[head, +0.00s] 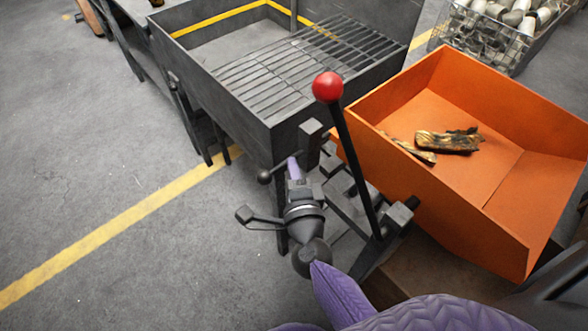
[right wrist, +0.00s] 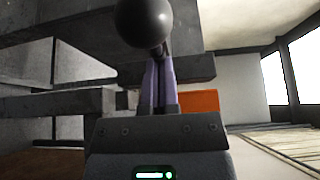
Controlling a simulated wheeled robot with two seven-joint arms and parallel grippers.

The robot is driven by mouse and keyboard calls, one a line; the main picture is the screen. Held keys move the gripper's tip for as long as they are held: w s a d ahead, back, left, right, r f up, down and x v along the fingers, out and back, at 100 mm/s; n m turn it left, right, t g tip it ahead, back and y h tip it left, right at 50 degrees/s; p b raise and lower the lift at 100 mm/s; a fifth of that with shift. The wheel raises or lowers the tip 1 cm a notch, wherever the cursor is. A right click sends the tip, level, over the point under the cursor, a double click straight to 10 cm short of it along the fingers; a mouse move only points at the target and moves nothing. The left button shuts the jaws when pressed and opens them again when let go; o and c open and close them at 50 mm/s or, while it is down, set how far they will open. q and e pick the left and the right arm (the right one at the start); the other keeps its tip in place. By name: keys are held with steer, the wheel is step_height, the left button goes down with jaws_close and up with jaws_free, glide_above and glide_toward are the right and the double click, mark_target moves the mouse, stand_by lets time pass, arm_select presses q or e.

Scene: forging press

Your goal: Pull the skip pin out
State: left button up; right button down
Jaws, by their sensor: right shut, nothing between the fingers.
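The skip is an orange bin (head: 440,185) on a dark frame. The skip pin shows as a dark ball knob (head: 264,176) on a short thin rod, which runs toward the post at the skip's near left corner. My right gripper (head: 293,160) is shut and empty, its purple fingers crossing close by the rod, to the right of the knob. In the right wrist view, the dark knob (right wrist: 145,20) looms large just beyond the closed fingers (right wrist: 160,65) and overlaps their tips. I cannot tell whether they touch. The pin's inner end is hidden. My left gripper is out of view.
A black lever with a red ball (head: 327,87) rises right of my right gripper. Scrap pieces (head: 447,141) lie in the skip. A grey grated bench (head: 300,75) stands behind, and a wire basket of parts (head: 495,35) at top right. Floor at left is clear.

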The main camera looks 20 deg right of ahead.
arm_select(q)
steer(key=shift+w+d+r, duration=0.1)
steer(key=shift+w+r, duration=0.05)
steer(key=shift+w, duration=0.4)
arm_select(e)
steer(key=shift+s+a, duration=0.15)
steer(key=shift+a, duration=0.4)
steer(key=shift+s+a, duration=0.15)
steer(key=shift+a, duration=0.4)
